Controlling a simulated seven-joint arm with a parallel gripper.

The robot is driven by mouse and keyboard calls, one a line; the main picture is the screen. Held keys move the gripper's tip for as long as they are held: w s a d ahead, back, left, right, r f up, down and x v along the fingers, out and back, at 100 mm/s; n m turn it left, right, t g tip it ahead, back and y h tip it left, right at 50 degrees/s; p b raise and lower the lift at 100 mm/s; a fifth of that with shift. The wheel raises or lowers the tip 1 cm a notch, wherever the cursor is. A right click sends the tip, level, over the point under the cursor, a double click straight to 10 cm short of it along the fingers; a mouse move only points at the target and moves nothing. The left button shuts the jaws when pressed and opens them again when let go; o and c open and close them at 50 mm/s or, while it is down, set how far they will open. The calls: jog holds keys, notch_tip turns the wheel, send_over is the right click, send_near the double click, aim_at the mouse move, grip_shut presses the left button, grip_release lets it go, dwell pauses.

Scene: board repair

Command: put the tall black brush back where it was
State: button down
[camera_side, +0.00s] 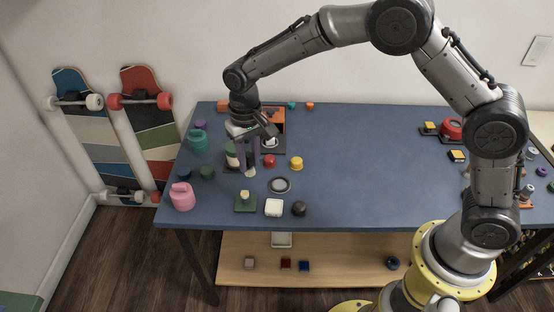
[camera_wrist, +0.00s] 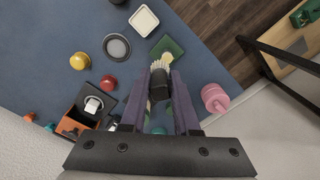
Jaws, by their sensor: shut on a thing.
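My gripper (camera_side: 248,163) is shut on a black brush (camera_wrist: 158,84) above the left part of the blue table. In the wrist view the dark brush body sits between the two purple-grey fingers, with its pale bristles (camera_wrist: 162,61) pointing away from the palm. In the side view the fingers hide most of the brush; a pale tip (camera_side: 250,172) shows below them. A green square pad (camera_side: 238,208) lies in front of the gripper with a small pale yellow piece (camera_side: 245,195) on it. The pad also shows in the wrist view (camera_wrist: 172,44), just beyond the bristles.
A white square block (camera_side: 273,207), a grey round dish (camera_side: 280,185), a black knob (camera_side: 299,208) and a yellow knob (camera_side: 296,163) stand right of the gripper. A pink container (camera_side: 182,197) and a teal cup (camera_side: 197,141) stand left. The table's middle right is clear.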

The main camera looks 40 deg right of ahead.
jog(key=shift+s+d+f+m, duration=0.15)
jog(key=shift+s+d+m, duration=0.1)
jog(key=shift+m, duration=0.25)
jog(key=s+d+r+m, duration=0.1)
jog(key=s+d+m, duration=0.3)
jog(key=d, duration=0.7)
jog(key=s+d+m, duration=0.1)
jog(key=d+m, duration=0.5)
jog(key=d, duration=0.6)
jog(key=w+d+f, duration=0.1)
jog(key=w+f, duration=0.2)
jog(key=w, duration=0.1)
jog(key=w+d+f, duration=0.1)
jog(key=w+f, duration=0.2)
jog(key=w, duration=0.1)
jog(key=w+f, duration=0.3)
jog(key=w, duration=0.2)
jog(key=shift+d+f, duration=0.1)
jog(key=shift+d, duration=0.3)
jog(key=shift+w+f, duration=0.1)
jog(key=shift+f, duration=0.15)
jog(key=shift+w+f, duration=0.1)
jog(key=shift+f, duration=1.45)
jog(key=shift+f, duration=0.1)
